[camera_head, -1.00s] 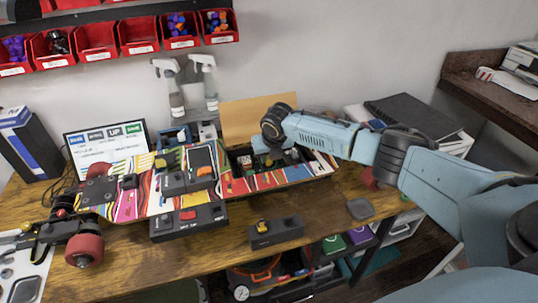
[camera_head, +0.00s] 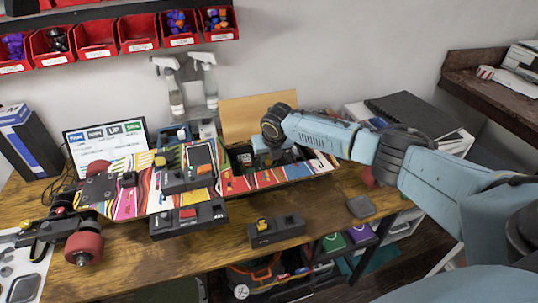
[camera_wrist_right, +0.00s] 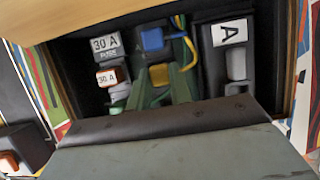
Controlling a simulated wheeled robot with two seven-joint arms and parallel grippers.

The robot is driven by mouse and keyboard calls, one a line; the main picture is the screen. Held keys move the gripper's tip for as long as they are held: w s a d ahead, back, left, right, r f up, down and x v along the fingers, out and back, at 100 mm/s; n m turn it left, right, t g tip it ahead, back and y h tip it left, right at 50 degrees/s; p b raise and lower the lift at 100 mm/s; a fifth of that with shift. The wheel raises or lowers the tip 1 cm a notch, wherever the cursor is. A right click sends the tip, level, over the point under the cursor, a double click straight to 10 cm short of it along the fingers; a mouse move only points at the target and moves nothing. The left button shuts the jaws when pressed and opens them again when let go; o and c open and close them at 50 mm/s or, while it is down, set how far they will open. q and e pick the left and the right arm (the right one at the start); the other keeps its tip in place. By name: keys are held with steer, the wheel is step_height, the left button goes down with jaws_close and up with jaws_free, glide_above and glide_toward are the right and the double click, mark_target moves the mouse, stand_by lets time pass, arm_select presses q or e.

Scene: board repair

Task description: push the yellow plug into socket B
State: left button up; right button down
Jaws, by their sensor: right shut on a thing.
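My right gripper (camera_wrist_right: 164,84) reaches down into the open compartment of the striped skateboard deck (camera_head: 292,175). Its green fingers are shut on a small yellow plug (camera_wrist_right: 159,73), seen between the fingertips in the wrist view. I see no label "B"; the gripper hides part of the compartment. Whether the yellow plug touches a socket cannot be told. My left gripper is not in view.
A brown panel (camera_head: 255,118) stands behind the compartment. A black block (camera_head: 277,232) with a yellow part lies at the table's front. Spray bottles (camera_head: 176,102) stand behind the deck.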

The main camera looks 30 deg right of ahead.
steer(key=shift+f, duration=0.15)
steer(key=c, duration=1.2)
jaws_free()
steer(key=shift+o, duration=0.5)
steer(key=shift+o, duration=1)
steer(key=shift+r+p, duration=1.5)
steer(key=shift+p, duration=0.05)
steer(key=shift+r, duration=0.15)
